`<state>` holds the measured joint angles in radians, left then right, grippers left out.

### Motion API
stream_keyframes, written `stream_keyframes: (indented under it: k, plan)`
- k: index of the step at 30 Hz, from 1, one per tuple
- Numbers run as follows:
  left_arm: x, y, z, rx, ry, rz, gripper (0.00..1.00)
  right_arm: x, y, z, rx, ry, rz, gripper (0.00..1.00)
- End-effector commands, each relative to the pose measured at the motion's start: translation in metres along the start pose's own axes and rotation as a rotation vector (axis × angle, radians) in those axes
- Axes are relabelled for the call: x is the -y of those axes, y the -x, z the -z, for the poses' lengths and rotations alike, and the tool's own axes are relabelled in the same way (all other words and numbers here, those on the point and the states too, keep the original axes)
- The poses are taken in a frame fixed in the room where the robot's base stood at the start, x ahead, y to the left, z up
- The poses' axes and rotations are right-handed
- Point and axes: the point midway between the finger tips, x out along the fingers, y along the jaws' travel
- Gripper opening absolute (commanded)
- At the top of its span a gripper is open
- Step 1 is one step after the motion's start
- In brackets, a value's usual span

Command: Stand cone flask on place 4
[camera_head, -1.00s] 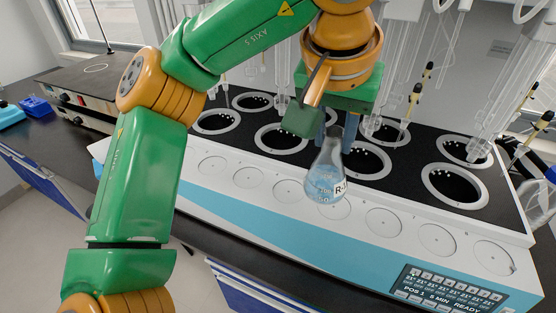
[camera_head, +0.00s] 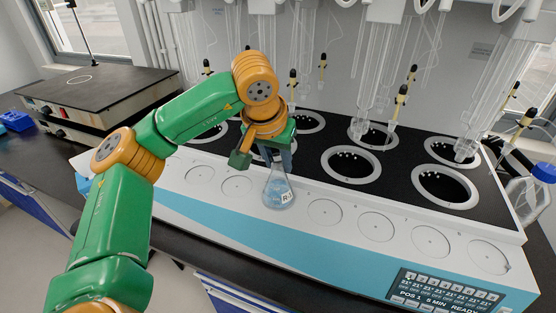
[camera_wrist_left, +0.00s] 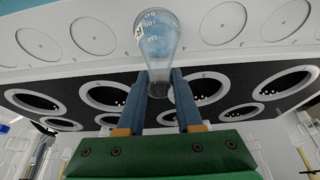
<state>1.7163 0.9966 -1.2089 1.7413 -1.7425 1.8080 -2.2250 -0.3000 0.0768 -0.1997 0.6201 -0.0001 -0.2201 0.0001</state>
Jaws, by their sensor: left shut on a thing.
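The cone flask (camera_head: 278,192) is clear glass with blue liquid and an "R-1" label. My left gripper (camera_head: 274,155) is shut on its neck and holds it upright. The flask also shows in the left wrist view (camera_wrist_left: 158,38), where its neck is between the two grey fingers of my left gripper (camera_wrist_left: 160,82). In the head view the flask is at the white front ledge of the distiller (camera_head: 350,225), between two bare round places. It covers the round place behind it. I cannot tell if its base touches the ledge.
Bare round places lie left (camera_head: 236,187) and right (camera_head: 325,212) of the flask. Behind the ledge is a black top with several ringed wells (camera_head: 350,164) and hanging glass tubes (camera_head: 372,80). A control display (camera_head: 445,287) is at front right. A hotplate (camera_head: 95,92) stands left.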

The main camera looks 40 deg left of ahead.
Motion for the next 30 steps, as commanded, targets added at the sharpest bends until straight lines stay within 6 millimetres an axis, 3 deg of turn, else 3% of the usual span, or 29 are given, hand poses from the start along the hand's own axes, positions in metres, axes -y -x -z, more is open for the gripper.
stream_keyframes:
  k: [8,9,11,12,23,30]
  plan:
    - [0.0,-0.003,-0.001,-0.001,0.0,-0.001,0.0,0.0,-0.003,0.0,0.0,0.001,0.0,0.5]
    - [0.0,-0.002,-0.001,-0.001,0.0,-0.001,0.45,0.0,-0.002,0.0,0.0,0.001,0.0,0.5]
    - [0.0,-0.002,-0.001,-0.001,0.0,-0.001,0.61,0.0,-0.002,0.0,0.0,0.001,0.0,0.5]
    - [0.0,-0.002,-0.001,-0.001,0.0,-0.001,0.65,0.0,-0.002,0.0,0.0,0.001,-0.001,0.5]
    - [-0.001,0.008,0.001,-0.004,0.001,-0.003,0.65,-0.002,0.001,-0.001,0.001,0.002,-0.003,0.5]
    - [-0.001,0.067,0.002,-0.006,-0.002,-0.003,0.65,-0.003,0.003,0.0,0.001,0.002,-0.004,0.5]
